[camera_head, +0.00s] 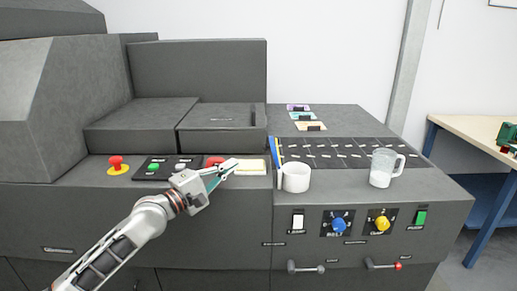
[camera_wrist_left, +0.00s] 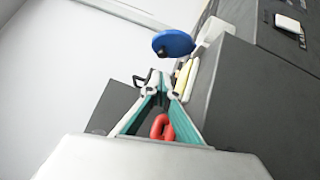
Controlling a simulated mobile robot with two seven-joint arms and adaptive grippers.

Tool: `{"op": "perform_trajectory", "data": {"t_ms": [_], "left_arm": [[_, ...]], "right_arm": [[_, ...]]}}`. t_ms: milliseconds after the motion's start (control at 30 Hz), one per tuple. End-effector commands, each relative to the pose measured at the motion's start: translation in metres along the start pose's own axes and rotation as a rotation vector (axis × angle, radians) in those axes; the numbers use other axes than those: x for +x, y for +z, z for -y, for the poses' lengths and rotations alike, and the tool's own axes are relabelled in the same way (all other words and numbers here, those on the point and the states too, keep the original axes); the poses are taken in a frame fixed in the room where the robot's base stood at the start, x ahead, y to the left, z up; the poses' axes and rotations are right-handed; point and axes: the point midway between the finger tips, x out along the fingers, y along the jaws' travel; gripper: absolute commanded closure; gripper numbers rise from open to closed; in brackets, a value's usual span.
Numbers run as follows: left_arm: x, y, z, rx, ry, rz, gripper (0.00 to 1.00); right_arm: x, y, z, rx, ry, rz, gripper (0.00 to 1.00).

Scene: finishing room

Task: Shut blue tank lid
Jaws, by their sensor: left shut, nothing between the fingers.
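The blue lid shows in the wrist view as a round blue disc (camera_wrist_left: 173,43) with a dark knob, raised beside a white tank (camera_wrist_left: 212,30). In the head view the lid is a thin blue upright edge (camera_head: 274,151) at the left of the white round tank (camera_head: 296,178). The lid stands open, tilted up. My left gripper (camera_head: 234,163) is shut and empty, left of the lid and apart from it, over the cream pad (camera_head: 251,167). In the wrist view its fingertips (camera_wrist_left: 157,78) point toward the lid.
A red part (camera_head: 213,161) lies just behind the left gripper. A red button (camera_head: 116,164) is at the left. A clear jug (camera_head: 384,167) stands right of the tank. Switches and blue and yellow knobs (camera_head: 338,224) line the front panel.

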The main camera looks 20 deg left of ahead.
Motion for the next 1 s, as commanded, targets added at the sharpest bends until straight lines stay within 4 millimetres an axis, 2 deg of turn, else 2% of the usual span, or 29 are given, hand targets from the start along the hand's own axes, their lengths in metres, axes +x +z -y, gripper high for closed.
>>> {"op": "perform_trajectory", "data": {"t_ms": [167,600,800,1000], "left_arm": [[0.015,0.0,-0.001,-0.001,0.002,0.0,1.0],[0.085,0.0,0.0,0.0,0.001,0.001,1.0],[0.098,0.0,0.0,0.001,0.0,0.0,1.0],[0.099,0.0,0.0,0.001,-0.001,0.0,1.0]], "right_arm": [[0.0,0.001,0.0,0.0,0.0,0.001,0.76],[0.003,0.005,0.001,0.001,-0.001,0.002,0.76],[0.003,0.006,0.002,0.001,-0.001,0.002,0.76],[0.003,0.006,0.002,0.002,-0.001,0.002,0.76]]}}
